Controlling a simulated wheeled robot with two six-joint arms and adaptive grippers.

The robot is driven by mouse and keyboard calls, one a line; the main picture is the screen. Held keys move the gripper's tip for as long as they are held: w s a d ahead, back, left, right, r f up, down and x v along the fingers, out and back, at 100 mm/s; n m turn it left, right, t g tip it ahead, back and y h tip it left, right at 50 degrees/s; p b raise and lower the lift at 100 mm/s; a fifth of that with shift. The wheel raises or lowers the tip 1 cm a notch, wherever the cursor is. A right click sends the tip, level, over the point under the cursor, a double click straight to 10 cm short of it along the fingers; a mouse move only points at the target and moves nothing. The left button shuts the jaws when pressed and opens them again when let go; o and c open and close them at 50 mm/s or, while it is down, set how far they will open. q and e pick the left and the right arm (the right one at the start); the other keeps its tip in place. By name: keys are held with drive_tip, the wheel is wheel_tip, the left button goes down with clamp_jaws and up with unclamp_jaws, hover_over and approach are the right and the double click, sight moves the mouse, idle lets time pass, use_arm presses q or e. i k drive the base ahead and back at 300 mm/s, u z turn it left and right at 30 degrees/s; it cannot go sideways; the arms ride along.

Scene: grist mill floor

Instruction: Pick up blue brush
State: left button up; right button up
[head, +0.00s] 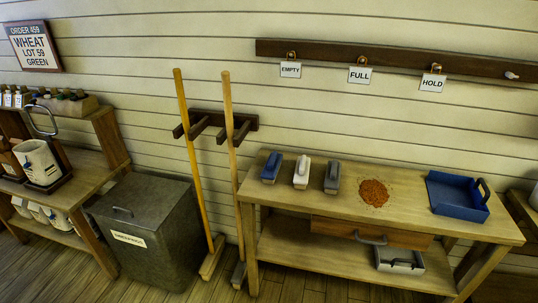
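The blue brush (271,167) lies on the top of the wooden bench (410,197), near its back left corner. It is the leftmost of three brushes in a row. A white brush (302,173) lies just to its right, and a grey brush (332,177) lies right of that. The three look apart from one another. Neither of my grippers shows in the head view.
A reddish-brown pile (373,193) and a blue dustpan (458,196) are on the bench top. Two long-handled tools (230,150) lean on a wall rack (216,121) just left of the bench. A grey lidded bin (146,230) stands further left.

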sight(268, 175)
drive_tip(key=z, duration=0.55)
drive_tip(key=i, duration=0.85)
drive_tip(key=z, duration=0.7)
